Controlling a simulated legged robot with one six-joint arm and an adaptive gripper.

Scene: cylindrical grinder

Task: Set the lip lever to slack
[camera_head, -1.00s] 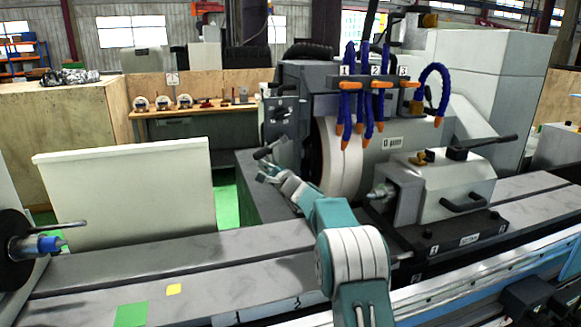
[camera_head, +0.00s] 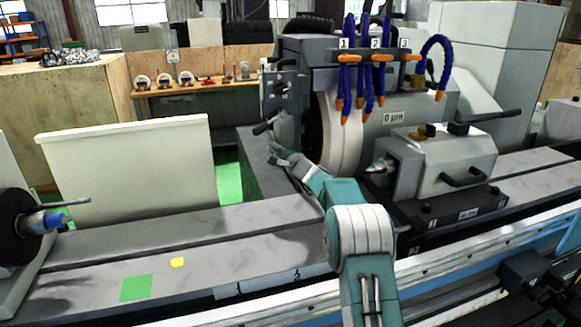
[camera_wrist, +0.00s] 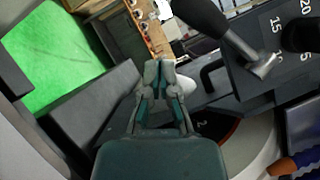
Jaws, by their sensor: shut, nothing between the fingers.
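A dark-gripped lever (camera_head: 264,127) sticks out to the left of the grinding head, beside the wheel guard. In the wrist view a black lever (camera_wrist: 212,27) with a metal end lies at upper right, over a dark plate (camera_wrist: 282,55) numbered 5 to 20. I cannot tell for certain that this is the lip lever, and no "slack" mark is legible. My gripper (camera_head: 277,153) is just below and right of the dark-gripped lever in the head view. In the wrist view my gripper (camera_wrist: 159,68) is shut and empty, left of the black lever and apart from it.
Blue coolant hoses (camera_head: 366,75) hang above the white wheel guard (camera_head: 342,135). The tailstock (camera_head: 450,160), with its own lever (camera_head: 490,118), stands at right. The workhead (camera_head: 25,220) is at left. The grey table (camera_head: 200,240) between them is largely clear.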

